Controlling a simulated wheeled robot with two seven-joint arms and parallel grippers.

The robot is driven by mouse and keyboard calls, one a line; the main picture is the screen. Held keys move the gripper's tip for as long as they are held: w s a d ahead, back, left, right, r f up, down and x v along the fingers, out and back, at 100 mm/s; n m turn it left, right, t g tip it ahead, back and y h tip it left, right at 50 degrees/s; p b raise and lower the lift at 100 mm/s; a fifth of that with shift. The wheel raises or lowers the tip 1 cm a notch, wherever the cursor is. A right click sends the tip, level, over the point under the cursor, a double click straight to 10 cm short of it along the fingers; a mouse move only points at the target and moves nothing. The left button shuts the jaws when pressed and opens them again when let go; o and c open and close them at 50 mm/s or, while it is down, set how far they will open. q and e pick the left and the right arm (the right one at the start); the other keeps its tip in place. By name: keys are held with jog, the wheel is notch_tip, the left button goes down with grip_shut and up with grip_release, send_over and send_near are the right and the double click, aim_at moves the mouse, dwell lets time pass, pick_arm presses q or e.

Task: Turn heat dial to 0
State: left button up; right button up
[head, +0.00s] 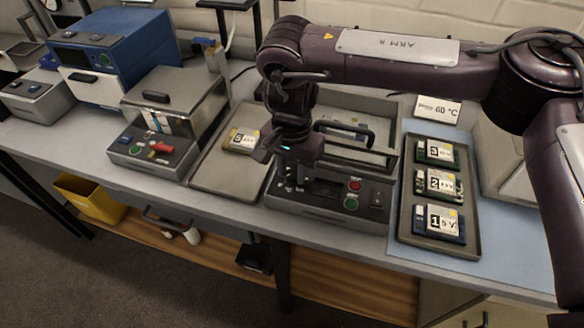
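A heating device stands on the bench in the middle of the head view. Its dark front panel (325,206) carries a red button (354,185) and a green button (351,203). My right gripper (299,178) points down over the left part of this panel. It hides part of the panel, and I cannot make out the heat dial or its setting. The fingertips are dark and small, so I cannot tell whether they are open or shut, or touch anything. My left gripper is out of view.
Farther left are a machine with a red handle (161,147) and a blue machine (112,42).

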aim_at(292, 174)
jog(key=o, duration=0.4)
notch_tip(292, 174, up, 8)
jog(key=shift+f, duration=0.1)
dwell(0.7)
